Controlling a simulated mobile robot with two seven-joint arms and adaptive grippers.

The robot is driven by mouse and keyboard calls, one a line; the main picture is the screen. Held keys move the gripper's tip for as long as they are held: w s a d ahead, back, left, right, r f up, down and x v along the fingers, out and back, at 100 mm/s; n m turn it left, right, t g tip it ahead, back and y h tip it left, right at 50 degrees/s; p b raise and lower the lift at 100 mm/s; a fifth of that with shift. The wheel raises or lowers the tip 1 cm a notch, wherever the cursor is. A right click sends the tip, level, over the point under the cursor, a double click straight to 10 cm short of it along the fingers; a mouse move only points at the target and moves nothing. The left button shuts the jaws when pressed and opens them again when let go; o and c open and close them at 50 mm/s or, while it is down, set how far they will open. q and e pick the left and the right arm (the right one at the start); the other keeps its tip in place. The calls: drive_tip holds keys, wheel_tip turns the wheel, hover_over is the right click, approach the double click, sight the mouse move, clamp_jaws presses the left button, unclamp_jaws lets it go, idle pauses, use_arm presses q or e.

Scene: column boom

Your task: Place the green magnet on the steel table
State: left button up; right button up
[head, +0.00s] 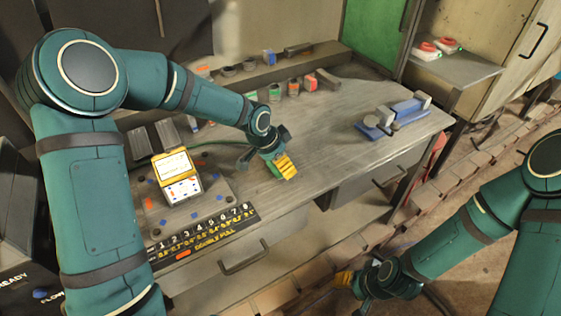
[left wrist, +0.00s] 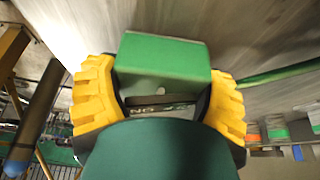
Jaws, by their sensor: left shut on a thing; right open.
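The green magnet (left wrist: 165,58) is a green block between the yellow fingers of my left gripper (left wrist: 160,100), which is shut on it. In the head view, my left gripper (head: 286,167) is over the front middle of the grey steel table (head: 330,132), with only a sliver of the magnet (head: 272,169) showing beside the fingers. The magnet is at or close above the tabletop; I cannot tell if it touches. My right gripper (head: 352,282) is open and empty, low in front of the table, with its fingers partly hidden.
A blue vise-like device (head: 393,118) stands at the table's right end. A yellow-framed box (head: 176,176) and a numbered strip (head: 203,231) are at the left. Small coloured blocks (head: 310,83) line the back. A green cable (head: 213,143) runs behind my left gripper. The middle right is clear.

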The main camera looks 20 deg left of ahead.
use_arm(q)
drive_tip(key=shift+f, duration=0.15)
drive_tip(key=o, duration=1.2)
drive_tip(key=shift+o, duration=0.2)
drive_tip(key=shift+a+r, duration=0.1)
drive_tip(key=shift+r, duration=0.4)
drive_tip(key=p+v, duration=0.3)
drive_tip(key=v, duration=0.8)
drive_tip(key=shift+r, duration=0.15)
drive_tip(key=shift+s, duration=0.15)
